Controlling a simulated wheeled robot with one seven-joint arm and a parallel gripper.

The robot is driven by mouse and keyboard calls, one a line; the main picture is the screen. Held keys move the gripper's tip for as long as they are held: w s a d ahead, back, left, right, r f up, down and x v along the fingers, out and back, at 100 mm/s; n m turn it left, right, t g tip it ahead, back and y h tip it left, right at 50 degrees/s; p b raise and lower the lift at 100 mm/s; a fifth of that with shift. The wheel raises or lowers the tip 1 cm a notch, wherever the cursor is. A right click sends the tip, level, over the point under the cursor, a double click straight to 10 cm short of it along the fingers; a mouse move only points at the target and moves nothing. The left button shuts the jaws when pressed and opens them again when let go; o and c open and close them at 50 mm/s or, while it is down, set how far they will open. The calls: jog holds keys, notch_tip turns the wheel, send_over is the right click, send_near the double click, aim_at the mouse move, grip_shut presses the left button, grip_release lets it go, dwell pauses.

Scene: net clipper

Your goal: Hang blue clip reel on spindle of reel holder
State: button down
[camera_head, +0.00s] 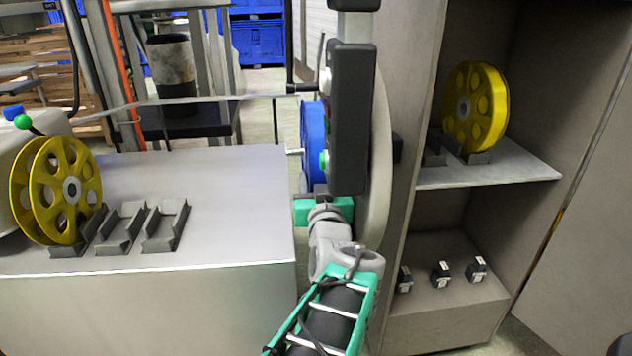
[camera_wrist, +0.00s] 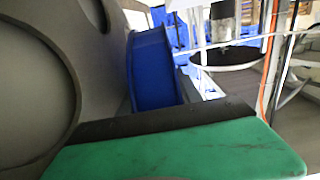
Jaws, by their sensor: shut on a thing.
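The blue clip reel (camera_head: 312,140) is upright and edge-on in the head view, partly hidden behind a dark upright housing (camera_head: 352,120). My gripper (camera_head: 322,205), with green fingers, is shut on the reel's lower rim. A thin metal rod (camera_head: 294,152) pokes out left at the reel's middle height; it looks like the spindle of the reel holder, but I cannot tell how far the reel sits on it. In the wrist view the blue reel (camera_wrist: 155,70) stands just beyond a green finger (camera_wrist: 180,150), beside a large grey disc (camera_wrist: 50,85) with round openings.
A yellow reel (camera_head: 62,190) stands in a dark cradle on the metal table (camera_head: 235,190), beside empty cradles (camera_head: 165,226). Another yellow reel (camera_head: 475,108) stands on a cabinet shelf (camera_head: 500,168) at right. Several small black boxes (camera_head: 440,274) sit on the lower shelf.

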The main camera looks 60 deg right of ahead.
jog(key=c, duration=1.2)
grip_release()
jog(key=shift+r, duration=0.1)
jog(key=o, duration=0.5)
jog(key=shift+c, duration=0.2)
jog(key=shift+f, duration=0.2)
